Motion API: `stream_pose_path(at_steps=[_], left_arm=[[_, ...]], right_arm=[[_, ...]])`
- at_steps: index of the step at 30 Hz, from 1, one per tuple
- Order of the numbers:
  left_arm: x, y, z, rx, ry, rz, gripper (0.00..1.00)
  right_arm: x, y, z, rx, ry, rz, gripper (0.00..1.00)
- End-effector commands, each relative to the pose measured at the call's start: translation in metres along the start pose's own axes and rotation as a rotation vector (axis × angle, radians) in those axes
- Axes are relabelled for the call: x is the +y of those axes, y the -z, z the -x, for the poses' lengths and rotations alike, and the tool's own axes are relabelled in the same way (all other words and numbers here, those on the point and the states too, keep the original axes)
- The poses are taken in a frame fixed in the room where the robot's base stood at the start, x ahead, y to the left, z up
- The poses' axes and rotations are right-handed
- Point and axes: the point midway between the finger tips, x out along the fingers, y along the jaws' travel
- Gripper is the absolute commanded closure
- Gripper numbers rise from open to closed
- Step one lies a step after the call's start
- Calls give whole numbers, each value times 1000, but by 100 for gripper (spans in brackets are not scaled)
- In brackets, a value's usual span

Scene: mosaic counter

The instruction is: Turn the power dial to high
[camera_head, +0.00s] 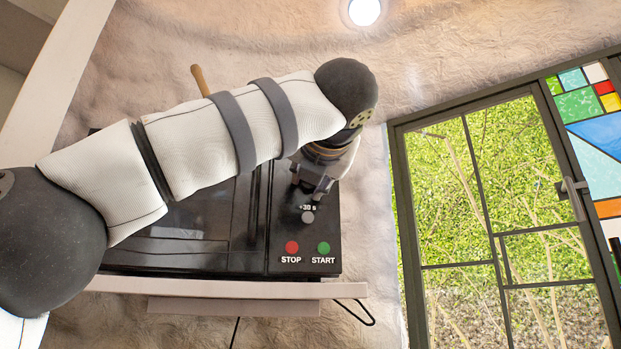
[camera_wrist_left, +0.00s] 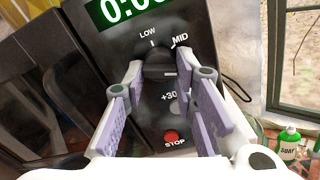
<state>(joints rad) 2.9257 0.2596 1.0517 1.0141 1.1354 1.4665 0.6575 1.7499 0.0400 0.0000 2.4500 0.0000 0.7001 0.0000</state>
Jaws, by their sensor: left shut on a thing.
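The black microwave (camera_head: 203,218) stands on a pale shelf, its control panel on the right. My left gripper (camera_head: 313,187) is at the upper part of that panel and hides the power dial in the head view. In the left wrist view, the black dial (camera_wrist_left: 159,57) sits between the fingertips of my left gripper (camera_wrist_left: 160,74), which is shut on it. The labels LOW and MID show above the dial; no HIGH label can be read. I cannot tell exactly where the dial points. My right gripper is in neither view.
Below the dial are a grey +30 s button (camera_head: 308,217), a red STOP button (camera_head: 292,247) and a green START button (camera_head: 323,248). A green display (camera_wrist_left: 137,11) is above the labels. A soap bottle (camera_wrist_left: 289,143) stands at right.

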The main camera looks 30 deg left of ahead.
Motion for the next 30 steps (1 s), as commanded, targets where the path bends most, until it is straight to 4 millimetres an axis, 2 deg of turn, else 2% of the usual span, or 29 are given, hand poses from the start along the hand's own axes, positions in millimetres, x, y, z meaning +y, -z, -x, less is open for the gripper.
stream_pose_path(at_steps=[12,28,29,30], left_arm=[[1,-1,1,-2,0,-156,100],[1,-1,1,-2,-1,-176,100],[1,-1,1,-2,-1,-176,68],[1,-1,0,-2,-1,-175,59]], right_arm=[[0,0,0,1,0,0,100],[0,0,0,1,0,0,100],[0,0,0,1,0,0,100],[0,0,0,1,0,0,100]])
